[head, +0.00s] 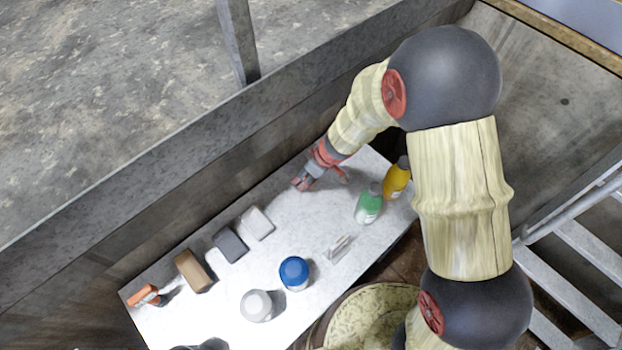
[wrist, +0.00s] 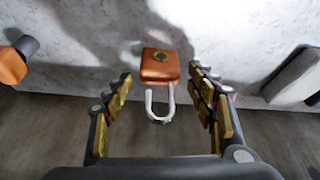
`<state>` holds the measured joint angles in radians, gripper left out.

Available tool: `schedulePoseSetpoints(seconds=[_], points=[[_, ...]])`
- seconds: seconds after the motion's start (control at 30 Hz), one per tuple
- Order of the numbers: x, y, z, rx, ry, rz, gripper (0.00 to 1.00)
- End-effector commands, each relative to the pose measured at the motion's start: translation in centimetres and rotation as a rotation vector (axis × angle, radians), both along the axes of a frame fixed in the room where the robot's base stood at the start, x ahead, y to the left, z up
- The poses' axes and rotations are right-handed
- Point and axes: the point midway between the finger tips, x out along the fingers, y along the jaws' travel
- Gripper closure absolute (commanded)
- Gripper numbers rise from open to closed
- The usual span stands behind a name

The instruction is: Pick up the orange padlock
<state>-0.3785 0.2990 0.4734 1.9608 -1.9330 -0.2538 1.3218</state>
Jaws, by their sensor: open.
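The orange padlock (wrist: 160,65) is in the upper middle of the wrist view, on the light table top near its edge. A dark round keyhole mark shows on its body. Its silver shackle (wrist: 160,105) points down in the picture, towards my gripper. My gripper (wrist: 160,82) is open, with one finger on each side of the padlock and a visible gap at both sides. In the head view my gripper (head: 308,180) is low at the far edge of the table; I cannot clearly tell the padlock from the fingers there.
The table (head: 215,305) also bears a green bottle (head: 369,205), a yellow bottle (head: 396,180), a blue-topped round item (head: 294,272), a pale round item (head: 256,306), a brown block (head: 192,271), grey blocks (head: 230,244) and an orange item (head: 143,296). A wall (head: 240,135) runs behind.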

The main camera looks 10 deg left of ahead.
Motion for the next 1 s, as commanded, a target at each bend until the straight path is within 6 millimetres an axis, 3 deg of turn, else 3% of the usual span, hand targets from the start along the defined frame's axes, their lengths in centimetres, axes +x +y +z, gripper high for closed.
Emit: schedulePoseSetpoints(seconds=[0.9,1.0], points=[[-0.03,-0.03,-0.01,-0.001,0.001,0.000,0.94],[-0.01,-0.02,0.01,0.000,0.000,0.000,0.96]])
